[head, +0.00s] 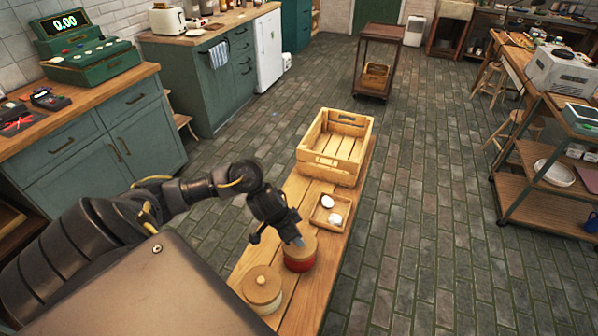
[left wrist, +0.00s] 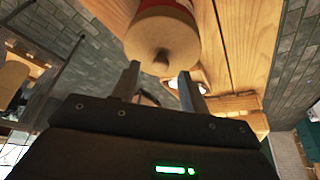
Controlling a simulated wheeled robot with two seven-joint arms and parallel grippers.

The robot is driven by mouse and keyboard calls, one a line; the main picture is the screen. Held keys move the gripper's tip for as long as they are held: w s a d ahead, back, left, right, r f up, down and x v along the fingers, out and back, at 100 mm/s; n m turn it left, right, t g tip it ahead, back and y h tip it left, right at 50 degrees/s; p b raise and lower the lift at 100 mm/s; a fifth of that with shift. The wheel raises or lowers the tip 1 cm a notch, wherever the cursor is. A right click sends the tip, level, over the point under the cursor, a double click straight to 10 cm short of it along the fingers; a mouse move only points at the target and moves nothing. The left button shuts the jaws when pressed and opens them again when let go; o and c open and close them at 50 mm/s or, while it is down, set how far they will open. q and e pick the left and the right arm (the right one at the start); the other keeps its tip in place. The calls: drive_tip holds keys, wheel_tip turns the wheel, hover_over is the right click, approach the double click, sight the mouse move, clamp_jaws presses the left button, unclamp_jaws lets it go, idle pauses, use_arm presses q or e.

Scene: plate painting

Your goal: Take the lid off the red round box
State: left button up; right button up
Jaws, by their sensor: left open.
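The red round box (head: 299,265) stands on the wooden bench, with its pale wooden lid (head: 307,246) on top. My left gripper (head: 296,241) points down at the lid from above and hides part of it, including the knob. In the left wrist view the lid (left wrist: 150,35) shows with its round knob (left wrist: 161,58), and a strip of the red box (left wrist: 165,4) is at the top edge. There my left gripper (left wrist: 160,80) is open, its two fingers apart with the knob between and just beyond their tips. Contact cannot be told. My right gripper is not seen.
A second round, pale lidded box (head: 262,292) stands close by at the near left. A small wooden tray (head: 318,219) with two white objects lies behind the red box. A slatted wooden crate (head: 312,160) stands farther back. The bench (head: 262,249) is narrow, with open floor on the right.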

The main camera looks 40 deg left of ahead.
use_arm(q)
drive_tip(key=shift+x, duration=1.2)
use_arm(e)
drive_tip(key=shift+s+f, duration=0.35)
use_arm(q)
drive_tip(key=shift+s, duration=0.1)
clamp_jaws()
drive_tip(key=shift+r, duration=0.2)
